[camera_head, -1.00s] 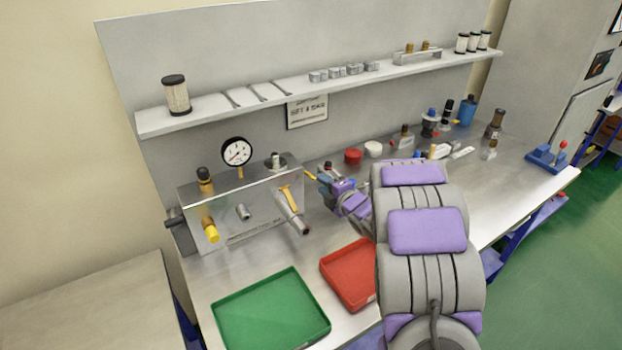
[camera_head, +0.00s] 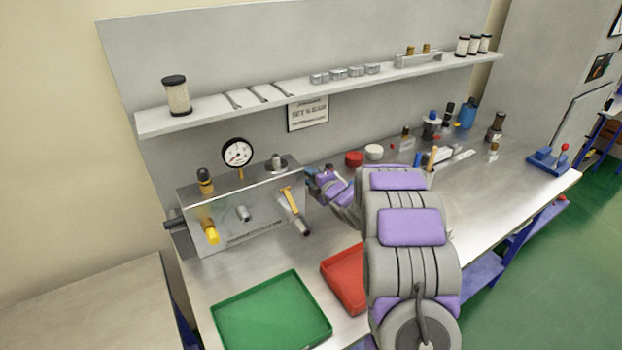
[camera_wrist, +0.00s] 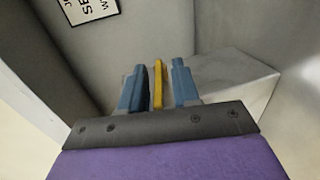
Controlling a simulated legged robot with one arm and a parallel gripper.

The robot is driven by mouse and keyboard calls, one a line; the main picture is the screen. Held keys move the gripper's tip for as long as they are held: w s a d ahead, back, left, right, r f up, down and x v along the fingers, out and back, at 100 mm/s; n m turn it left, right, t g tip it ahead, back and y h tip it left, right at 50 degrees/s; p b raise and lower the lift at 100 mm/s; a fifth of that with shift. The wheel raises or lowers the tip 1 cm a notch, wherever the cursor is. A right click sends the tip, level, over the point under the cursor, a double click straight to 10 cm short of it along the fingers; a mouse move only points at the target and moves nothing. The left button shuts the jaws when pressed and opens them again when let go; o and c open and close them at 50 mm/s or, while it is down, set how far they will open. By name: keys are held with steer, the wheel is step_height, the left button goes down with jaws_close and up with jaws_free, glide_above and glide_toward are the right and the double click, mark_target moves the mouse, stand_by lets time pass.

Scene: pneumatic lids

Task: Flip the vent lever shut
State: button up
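The yellow vent lever (camera_head: 288,200) is on the front right of the grey pneumatic box (camera_head: 262,222), above a grey cylindrical fitting. My gripper (camera_head: 311,176) is just right of the box's upper right edge. In the wrist view its two blue fingers (camera_wrist: 158,88) stand apart. A yellow bar, seemingly the lever (camera_wrist: 158,80), shows between them, with gaps on both sides. I cannot tell how deep it sits between the fingers. A round gauge (camera_head: 237,153) stands on top of the box.
A green tray (camera_head: 216,318) and a red tray (camera_head: 332,285) lie on the bench in front of the box. A shelf (camera_head: 300,98) runs above. Red and white caps (camera_head: 354,158) and bottles stand on the bench behind my arm.

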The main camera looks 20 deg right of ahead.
jaws_close()
steer(key=shift+s+f, duration=0.1)
steer(key=shift+f, duration=0.15)
stand_by(0.9)
